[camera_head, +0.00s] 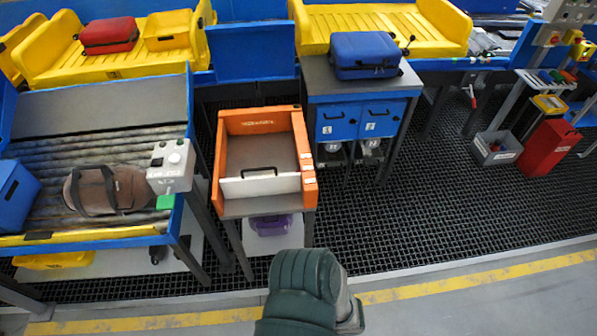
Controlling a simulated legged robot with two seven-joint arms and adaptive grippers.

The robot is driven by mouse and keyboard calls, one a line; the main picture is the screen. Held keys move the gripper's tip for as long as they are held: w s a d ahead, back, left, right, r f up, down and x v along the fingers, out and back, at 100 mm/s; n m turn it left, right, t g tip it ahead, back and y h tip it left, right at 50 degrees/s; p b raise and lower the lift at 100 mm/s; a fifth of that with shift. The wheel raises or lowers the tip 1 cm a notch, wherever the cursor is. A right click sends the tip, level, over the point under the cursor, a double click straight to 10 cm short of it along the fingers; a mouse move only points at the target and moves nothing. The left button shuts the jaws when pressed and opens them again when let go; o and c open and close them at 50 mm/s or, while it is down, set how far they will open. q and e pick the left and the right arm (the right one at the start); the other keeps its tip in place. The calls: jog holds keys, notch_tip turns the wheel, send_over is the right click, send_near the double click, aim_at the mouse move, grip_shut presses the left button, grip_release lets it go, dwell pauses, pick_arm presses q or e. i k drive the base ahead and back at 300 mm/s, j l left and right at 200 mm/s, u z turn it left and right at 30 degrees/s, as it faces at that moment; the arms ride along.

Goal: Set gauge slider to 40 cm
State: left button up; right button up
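An orange open-topped frame (265,116) stands on a grey stand in the middle of the camera_head view; it looks like the gauge. A white cross panel with a black handle (259,185) spans its near end and looks like the slider. Small white labels (307,162) sit on the frame's right wall, too small to read. The grey floor of the frame is bare behind the panel. Neither of my grippers shows. A dark green part of my own body rises at the bottom centre, in front of the frame and apart from it.
A roller conveyor (60,145) with a brown bag (105,190) and a control box (171,165) stands close on the left. A blue suitcase (365,55) lies on a cabinet (368,120) at right. A purple item (270,225) lies under the frame. Grating at right is mostly clear.

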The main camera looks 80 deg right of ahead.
aim_at(276, 184)
jog(key=z, duration=2.35)
